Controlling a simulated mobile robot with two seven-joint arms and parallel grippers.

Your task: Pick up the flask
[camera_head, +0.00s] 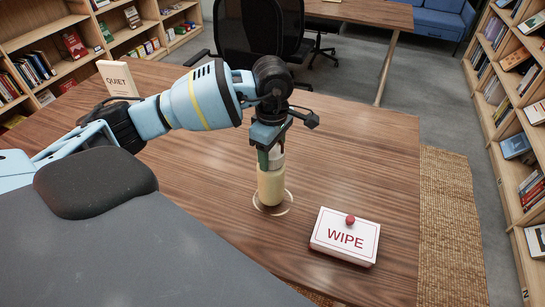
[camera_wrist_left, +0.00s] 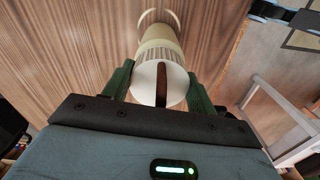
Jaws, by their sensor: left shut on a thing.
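The flask (camera_head: 271,186) is cream-coloured with a pale cap and stands upright over the wooden table. A thin pale ring (camera_head: 288,204) shows on the table around its base. I cannot tell whether the base touches the table. My left gripper (camera_head: 271,155) comes down from above and is shut on the flask's upper part. In the left wrist view, the flask's white cap (camera_wrist_left: 147,84) with a brown strip sits between the two green fingers, and the ribbed neck and body (camera_wrist_left: 158,42) extend beyond it. My right gripper is not in view.
A white box marked WIPE (camera_head: 345,236) with a red knob lies right of the flask. A QUIET sign (camera_head: 118,79) stands at the table's far left. A black chair (camera_head: 250,35) is behind the table (camera_head: 375,150). Bookshelves line both sides.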

